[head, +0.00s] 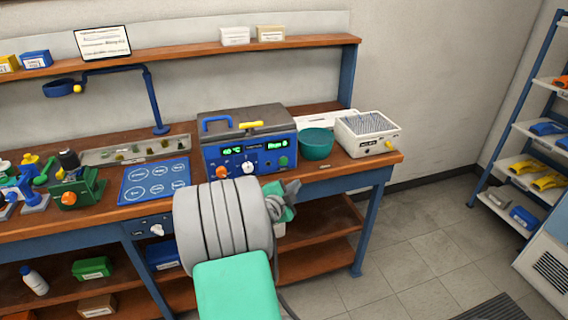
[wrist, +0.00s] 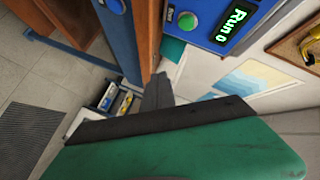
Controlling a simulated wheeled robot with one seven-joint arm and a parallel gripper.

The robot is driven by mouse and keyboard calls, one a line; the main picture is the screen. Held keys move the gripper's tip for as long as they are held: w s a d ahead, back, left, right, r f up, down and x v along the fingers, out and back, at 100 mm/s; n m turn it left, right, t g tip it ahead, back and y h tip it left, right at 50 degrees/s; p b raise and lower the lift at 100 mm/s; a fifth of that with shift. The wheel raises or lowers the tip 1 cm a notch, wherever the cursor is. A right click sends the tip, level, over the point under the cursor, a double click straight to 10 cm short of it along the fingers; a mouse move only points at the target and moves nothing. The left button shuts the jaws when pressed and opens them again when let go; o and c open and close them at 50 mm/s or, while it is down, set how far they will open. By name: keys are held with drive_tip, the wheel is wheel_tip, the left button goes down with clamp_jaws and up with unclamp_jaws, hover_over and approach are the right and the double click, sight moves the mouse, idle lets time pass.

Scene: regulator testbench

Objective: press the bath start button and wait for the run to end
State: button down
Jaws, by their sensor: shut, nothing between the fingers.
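The bath is a blue box with a grey lid and a yellow knob (head: 248,140), standing on the bench. Its right display reads "Run" with a digit, which looks like 0 in the wrist view. The green button (head: 284,161) is at the lower right of its front; it also shows in the wrist view (wrist: 188,21). My gripper (head: 293,188) is just below that button in the head view, by the bench's front edge. In the wrist view its dark fingers (wrist: 158,85) are shut and empty, with a visible gap to the button.
A teal bowl (head: 316,144) and a white bath with a grey top (head: 367,132) stand right of the blue bath. A blue panel with white rings (head: 155,181) lies left.

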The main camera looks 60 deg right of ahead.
sight(284, 161)
drive_tip(key=shift+w+d, duration=0.1)
drive_tip(key=shift+w+d+b, duration=0.85)
drive_tip(key=shift+w+d, duration=2.15)
drive_tip(key=shift+w, duration=0.05)
drive_tip(key=shift+w+d+f+b, duration=0.15)
drive_tip(key=shift+b, duration=0.35)
drive_tip(key=shift+w+d, duration=0.15)
drive_tip(key=shift+w+d+b, duration=0.35)
drive_tip(key=shift+b, duration=0.5)
drive_tip(key=shift+s+a+b, duration=0.45)
drive_tip(key=shift+s+a, duration=0.2)
